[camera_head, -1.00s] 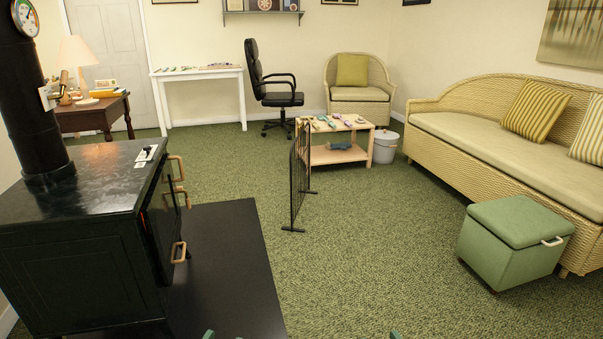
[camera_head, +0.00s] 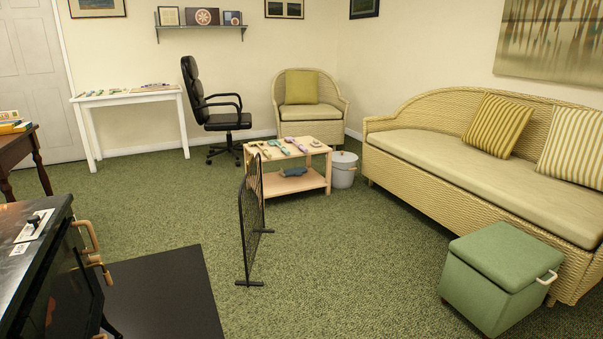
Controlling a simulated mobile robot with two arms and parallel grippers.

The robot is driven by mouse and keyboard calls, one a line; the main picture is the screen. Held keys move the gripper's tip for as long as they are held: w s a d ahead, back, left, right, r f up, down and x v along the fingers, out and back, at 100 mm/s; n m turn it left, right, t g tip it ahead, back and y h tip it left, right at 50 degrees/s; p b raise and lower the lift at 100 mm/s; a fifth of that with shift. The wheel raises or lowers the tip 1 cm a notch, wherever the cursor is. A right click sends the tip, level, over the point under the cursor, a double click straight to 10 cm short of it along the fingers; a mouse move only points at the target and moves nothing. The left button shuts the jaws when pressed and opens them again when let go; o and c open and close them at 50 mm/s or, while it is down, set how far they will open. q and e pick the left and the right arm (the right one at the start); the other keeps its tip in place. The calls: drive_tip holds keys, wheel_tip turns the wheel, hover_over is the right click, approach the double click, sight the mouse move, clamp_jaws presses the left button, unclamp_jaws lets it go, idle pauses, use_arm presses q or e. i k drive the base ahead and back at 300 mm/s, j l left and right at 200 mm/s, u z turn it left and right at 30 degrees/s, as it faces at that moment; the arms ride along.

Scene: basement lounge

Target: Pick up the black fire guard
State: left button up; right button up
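The black fire guard (camera_head: 251,222) stands upright on the green carpet near the middle of the camera_head view. It is a dark mesh panel on flat feet, seen nearly edge-on. Its far end overlaps the low wooden table in the picture. Nothing of mine touches it. Neither of my grippers shows in the view, so I cannot see their state.
A black stove (camera_head: 38,262) with wooden handles stands at left, beside a black floor plate (camera_head: 165,295). A low wooden table (camera_head: 312,182) and a grey bin (camera_head: 343,170) are behind the guard. A green storage stool (camera_head: 500,275) and wicker sofa (camera_head: 400,150) are at right. Carpet between is clear.

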sight(247, 284)
drive_tip(key=i+z, duration=0.5)
drive_tip(key=i, duration=1.05)
drive_tip(key=i+l+u, duration=0.15)
drive_tip(key=i+u, duration=0.25)
drive_tip(key=i+l+u, duration=0.4)
drive_tip(key=i, duration=0.2)
drive_tip(key=i+l+u, duration=0.8)
drive_tip(key=l, duration=0.15)
drive_tip(key=i+l+u, duration=0.4)
drive_tip(key=l, duration=0.3)
drive_tip(key=k+j, duration=0.05)
drive_tip(key=k, duration=0.05)
